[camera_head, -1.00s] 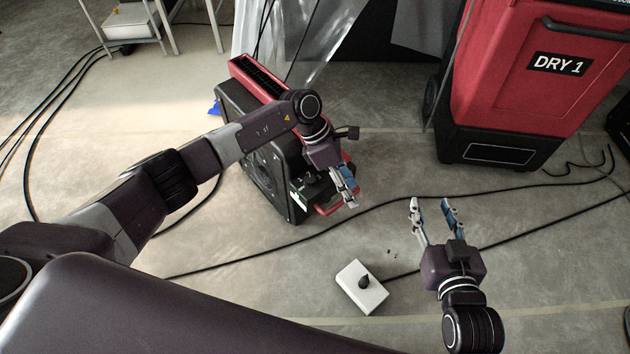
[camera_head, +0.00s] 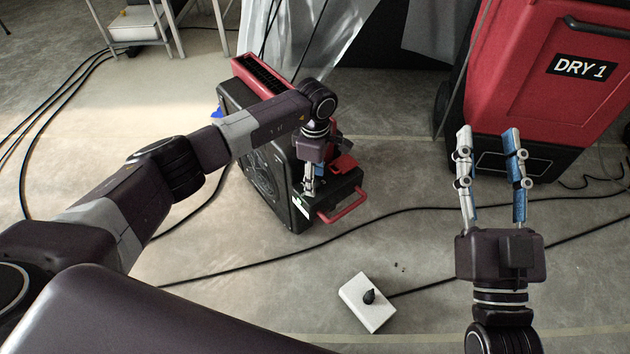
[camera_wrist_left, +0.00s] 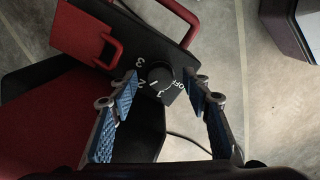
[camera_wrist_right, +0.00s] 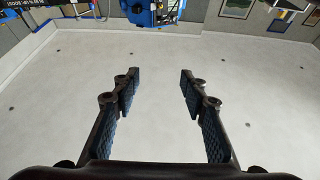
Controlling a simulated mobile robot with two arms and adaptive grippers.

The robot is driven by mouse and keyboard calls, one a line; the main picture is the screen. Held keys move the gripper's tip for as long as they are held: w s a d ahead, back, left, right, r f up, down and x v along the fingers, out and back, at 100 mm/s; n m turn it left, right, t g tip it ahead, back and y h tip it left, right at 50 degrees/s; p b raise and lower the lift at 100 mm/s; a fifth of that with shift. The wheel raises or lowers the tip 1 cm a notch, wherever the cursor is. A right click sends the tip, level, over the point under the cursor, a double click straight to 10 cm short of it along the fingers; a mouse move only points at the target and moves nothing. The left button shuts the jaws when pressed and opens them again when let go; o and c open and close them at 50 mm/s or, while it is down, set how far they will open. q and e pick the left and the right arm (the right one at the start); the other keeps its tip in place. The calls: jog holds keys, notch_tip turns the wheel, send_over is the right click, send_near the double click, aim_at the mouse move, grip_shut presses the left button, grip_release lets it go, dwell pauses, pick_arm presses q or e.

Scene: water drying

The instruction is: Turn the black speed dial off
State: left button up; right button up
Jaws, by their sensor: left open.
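The black speed dial (camera_wrist_left: 160,73) is on the dark panel of a red-and-black machine, with white marks 3, 2, 1 and OFF around it. A short white line shows on the dial's lower side, between the 2 and the 1. My left gripper (camera_wrist_left: 163,88) is open, with one finger on each side of the dial; I cannot tell whether they touch it. In the head view the left gripper (camera_head: 312,186) points down at the machine (camera_head: 264,178), and the dial is hidden there. My right gripper (camera_head: 489,150) is open and empty, also in its wrist view (camera_wrist_right: 158,88).
A red handle (camera_head: 343,207) sticks out from the machine's front. A white box with a black knob (camera_head: 356,312) lies on the floor. Black cables cross the floor. A large red "DRY 1" unit (camera_head: 535,105) stands at the back right. The floor between is mostly free.

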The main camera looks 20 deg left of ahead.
pick_arm(q)
jog(key=shift+f, duration=0.4)
pick_arm(e)
jog(key=shift+s+r+t, duration=0.3)
jog(key=shift+r+t, duration=0.1)
jog(key=shift+r, duration=0.25)
pick_arm(q)
jog(key=c, duration=1.2)
jog(key=shift+o, duration=0.2)
pick_arm(e)
jog(key=shift+f, duration=0.1)
jog(key=shift+w, duration=0.1)
